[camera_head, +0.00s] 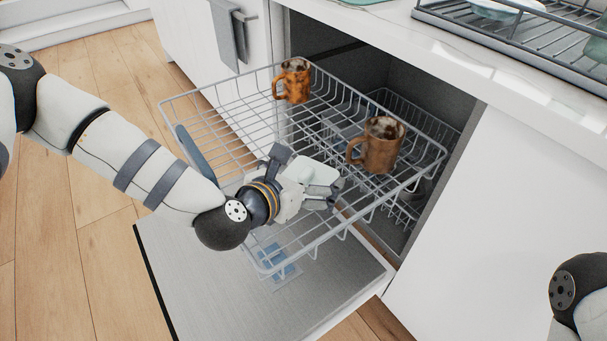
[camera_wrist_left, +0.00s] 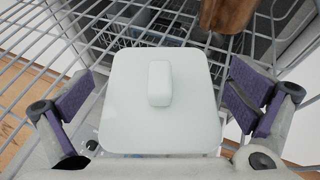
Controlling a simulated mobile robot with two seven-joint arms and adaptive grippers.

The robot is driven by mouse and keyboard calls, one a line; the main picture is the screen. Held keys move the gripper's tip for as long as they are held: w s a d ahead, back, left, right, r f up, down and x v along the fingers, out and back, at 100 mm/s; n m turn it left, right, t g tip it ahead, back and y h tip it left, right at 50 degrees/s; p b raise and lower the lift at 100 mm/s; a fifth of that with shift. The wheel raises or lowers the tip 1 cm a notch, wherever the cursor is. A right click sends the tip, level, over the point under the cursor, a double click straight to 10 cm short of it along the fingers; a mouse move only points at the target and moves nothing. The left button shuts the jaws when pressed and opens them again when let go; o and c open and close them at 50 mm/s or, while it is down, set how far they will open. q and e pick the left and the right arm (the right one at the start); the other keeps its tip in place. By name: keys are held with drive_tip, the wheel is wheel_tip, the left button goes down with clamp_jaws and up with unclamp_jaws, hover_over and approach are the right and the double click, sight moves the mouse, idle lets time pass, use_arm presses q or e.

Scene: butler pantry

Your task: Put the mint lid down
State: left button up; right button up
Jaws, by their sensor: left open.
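The mint lid (camera_head: 313,173) is a pale, rounded square with a raised bar handle (camera_wrist_left: 159,83). It appears to lie on the wires of the pulled-out dishwasher rack (camera_head: 215,107), near the front right part, handle facing my left wrist camera. My left gripper (camera_head: 308,176) is open around the lid. In the left wrist view one finger is on each side of the lid (camera_wrist_left: 160,125), with a small gap on each side. My right gripper is out of view; only a piece of that arm shows at the lower right.
Two brown mugs stand in the rack, one at the back (camera_head: 292,82) and one to the right (camera_head: 378,148). A blue-grey flat item (camera_head: 196,151) stands at the rack's left. The open dishwasher door (camera_head: 225,285) lies below. A dish rack (camera_head: 530,40) is on the counter.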

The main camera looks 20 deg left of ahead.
use_arm(q)
drive_tip(key=shift+s+r, duration=0.15)
drive_tip(key=shift+r, duration=0.15)
drive_tip(key=p+v, duration=0.1)
drive_tip(key=v, duration=0.7)
drive_tip(key=shift+s+a, duration=0.1)
drive_tip(key=shift+s, duration=0.1)
drive_tip(key=p+v, duration=0.1)
drive_tip(key=v, duration=0.1)
drive_tip(key=shift+s+r+p, duration=0.15)
drive_tip(key=shift+r+p, duration=0.15)
drive_tip(key=shift+p, duration=0.1)
drive_tip(key=shift+s+a+r, duration=0.1)
drive_tip(key=shift+s, duration=0.3)
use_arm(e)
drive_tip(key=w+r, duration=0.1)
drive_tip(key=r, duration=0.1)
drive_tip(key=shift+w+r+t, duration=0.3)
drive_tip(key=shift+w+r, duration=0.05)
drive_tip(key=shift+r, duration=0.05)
